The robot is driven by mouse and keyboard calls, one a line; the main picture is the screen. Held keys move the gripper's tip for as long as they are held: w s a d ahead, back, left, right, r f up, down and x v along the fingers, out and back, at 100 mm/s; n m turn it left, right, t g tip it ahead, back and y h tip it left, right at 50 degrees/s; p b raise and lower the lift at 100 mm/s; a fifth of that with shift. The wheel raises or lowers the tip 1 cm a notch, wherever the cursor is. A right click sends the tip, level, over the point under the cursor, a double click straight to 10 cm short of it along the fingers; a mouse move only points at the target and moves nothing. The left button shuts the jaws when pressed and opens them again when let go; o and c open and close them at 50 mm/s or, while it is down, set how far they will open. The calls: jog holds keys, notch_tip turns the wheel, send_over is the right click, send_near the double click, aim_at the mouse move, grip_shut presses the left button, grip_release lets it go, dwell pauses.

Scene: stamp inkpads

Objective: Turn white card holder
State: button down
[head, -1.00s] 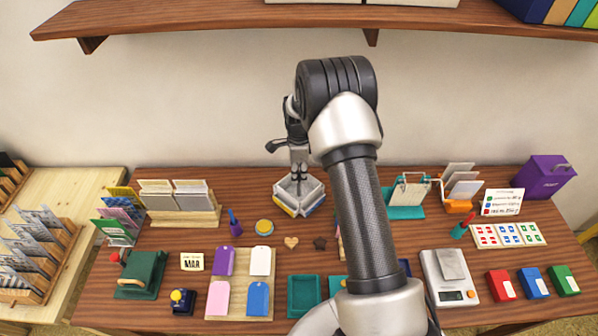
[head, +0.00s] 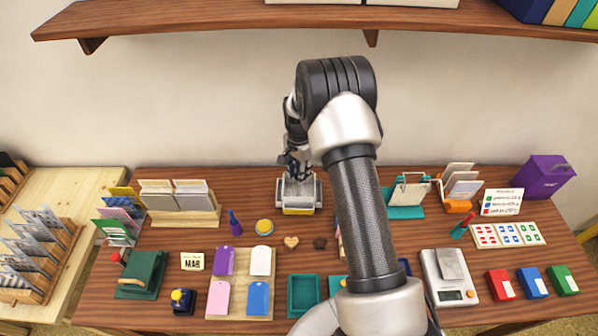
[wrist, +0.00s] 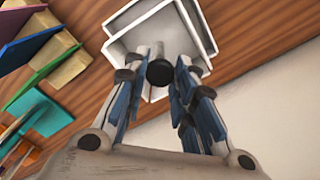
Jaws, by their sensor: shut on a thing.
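The white card holder (head: 300,189) stands near the back middle of the table, with a yellow panel facing the front and its sides roughly square to the table edge. It also shows in the wrist view (wrist: 148,28) as pale nested walls at the top. My gripper (head: 296,168) is above its middle, pointing down. In the wrist view the fingers (wrist: 160,78) are closed in around a dark round knob (wrist: 160,72) at the holder's centre. The lower part of the knob's post is largely hidden.
A purple stamp (head: 235,223) and a yellow round pad (head: 264,226) lie in front. The wall is close behind.

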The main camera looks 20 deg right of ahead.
dwell(0.4)
jog(key=c, duration=1.3)
grip_release()
notch_tip(320, 180, up, 12)
jog(key=shift+f, duration=0.1)
